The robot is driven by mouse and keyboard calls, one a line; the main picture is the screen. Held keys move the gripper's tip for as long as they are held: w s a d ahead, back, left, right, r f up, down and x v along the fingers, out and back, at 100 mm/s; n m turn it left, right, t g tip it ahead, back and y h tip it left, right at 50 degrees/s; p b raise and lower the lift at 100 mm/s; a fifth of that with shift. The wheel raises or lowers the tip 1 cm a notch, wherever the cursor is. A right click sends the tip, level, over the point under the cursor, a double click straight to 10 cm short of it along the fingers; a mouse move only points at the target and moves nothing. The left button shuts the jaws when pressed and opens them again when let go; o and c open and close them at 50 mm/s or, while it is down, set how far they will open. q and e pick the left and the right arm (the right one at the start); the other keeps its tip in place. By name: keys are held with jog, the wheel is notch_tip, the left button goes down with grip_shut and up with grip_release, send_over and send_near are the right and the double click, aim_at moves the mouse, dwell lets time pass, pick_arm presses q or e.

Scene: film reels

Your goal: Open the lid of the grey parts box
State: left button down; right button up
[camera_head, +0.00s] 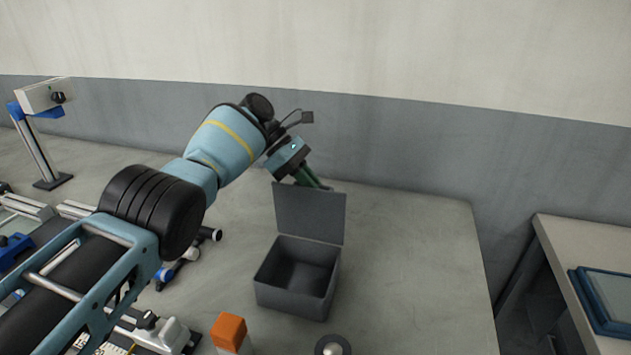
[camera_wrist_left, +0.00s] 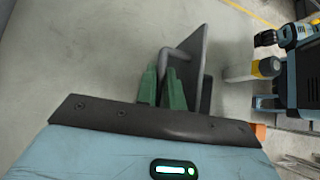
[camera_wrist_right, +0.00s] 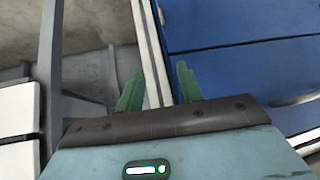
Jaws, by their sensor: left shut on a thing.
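The grey parts box (camera_head: 290,300) stands on the bench, and its inside shows dark and empty. Its lid (camera_head: 308,213) stands upright at the back edge of the box. My left gripper (camera_head: 314,181) is at the top edge of the lid, partly hidden behind it. In the left wrist view the green fingers (camera_wrist_left: 161,75) are shut on the lid's handle (camera_wrist_left: 178,52), beside the lid plate (camera_wrist_left: 203,60). My right gripper (camera_wrist_right: 160,70) shows only in the right wrist view, with its fingers apart and nothing between them.
An orange-topped block (camera_head: 229,329) and a dark round object (camera_head: 332,346) are at the front of the bench. Several small parts (camera_head: 185,262) lie left of the box, under my left arm. The bench (camera_head: 420,260) right of the box is clear. A blue panel (camera_wrist_right: 240,60) is near my right gripper.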

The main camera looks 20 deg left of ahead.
pick_arm(q)
jog(key=shift+s+a+f, duration=0.1)
jog(key=shift+s+f, duration=0.05)
pick_arm(e)
jog(key=shift+s+f, duration=0.1)
jog(key=shift+s, duration=0.35)
